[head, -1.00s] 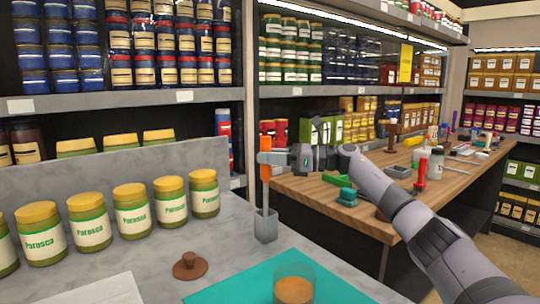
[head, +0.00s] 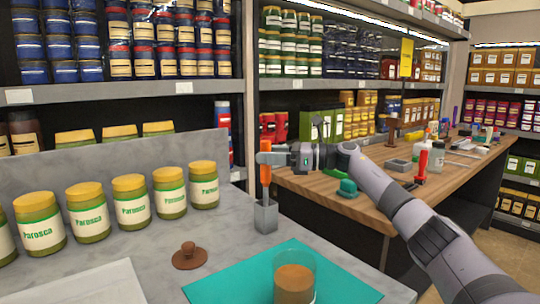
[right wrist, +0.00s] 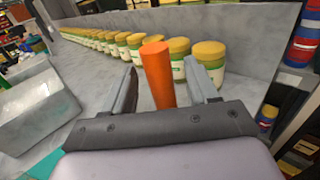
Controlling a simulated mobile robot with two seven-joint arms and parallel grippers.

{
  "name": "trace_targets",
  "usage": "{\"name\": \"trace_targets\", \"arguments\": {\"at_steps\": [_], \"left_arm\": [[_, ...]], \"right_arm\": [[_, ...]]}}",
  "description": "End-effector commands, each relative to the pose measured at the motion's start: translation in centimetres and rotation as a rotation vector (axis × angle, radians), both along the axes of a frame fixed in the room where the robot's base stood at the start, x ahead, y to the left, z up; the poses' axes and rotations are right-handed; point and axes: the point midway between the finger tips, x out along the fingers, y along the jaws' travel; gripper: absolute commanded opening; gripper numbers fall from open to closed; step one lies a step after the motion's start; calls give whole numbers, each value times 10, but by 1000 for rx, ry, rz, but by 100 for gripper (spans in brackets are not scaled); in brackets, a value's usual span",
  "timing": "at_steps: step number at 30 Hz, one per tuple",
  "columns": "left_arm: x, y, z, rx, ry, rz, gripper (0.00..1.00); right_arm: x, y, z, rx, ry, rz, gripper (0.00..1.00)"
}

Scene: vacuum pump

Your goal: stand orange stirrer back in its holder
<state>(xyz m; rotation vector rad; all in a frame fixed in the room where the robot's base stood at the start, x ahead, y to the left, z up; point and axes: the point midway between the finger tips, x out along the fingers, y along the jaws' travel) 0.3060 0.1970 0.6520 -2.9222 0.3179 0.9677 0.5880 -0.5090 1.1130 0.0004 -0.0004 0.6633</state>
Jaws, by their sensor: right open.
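The orange stirrer (head: 266,172) stands nearly upright, its lower end inside the grey holder (head: 266,217) on the marble counter. Its orange handle sticks up above the holder and also shows in the right wrist view (right wrist: 157,76). My right gripper (head: 265,158) is at the upper handle, level with it. In the right wrist view the two fingers (right wrist: 164,84) are apart, one on each side of the handle, with visible gaps. The stirrer's lower end is hidden by the holder walls. My left gripper is not in view.
A row of yellow-lidded jars (head: 129,202) stands along the counter's back wall. A brown knobbed lid (head: 189,257), a teal mat (head: 225,284) and a glass (head: 294,283) with brown contents are near the holder. A wooden table (head: 330,190) with loose items lies to the right.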

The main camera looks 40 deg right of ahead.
Motion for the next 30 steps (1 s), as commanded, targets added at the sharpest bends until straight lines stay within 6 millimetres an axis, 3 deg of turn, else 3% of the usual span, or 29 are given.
{"name": "trace_targets", "arguments": {"at_steps": [5, 16, 30], "left_arm": [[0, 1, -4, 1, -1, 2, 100], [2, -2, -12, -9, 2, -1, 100], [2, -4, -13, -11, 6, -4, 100]], "right_arm": [[-9, -8, -2, -1, 2, -3, 59], [-51, -41, -2, -1, 1, -1, 59], [-56, -44, 0, 1, -1, 0, 59]]}}
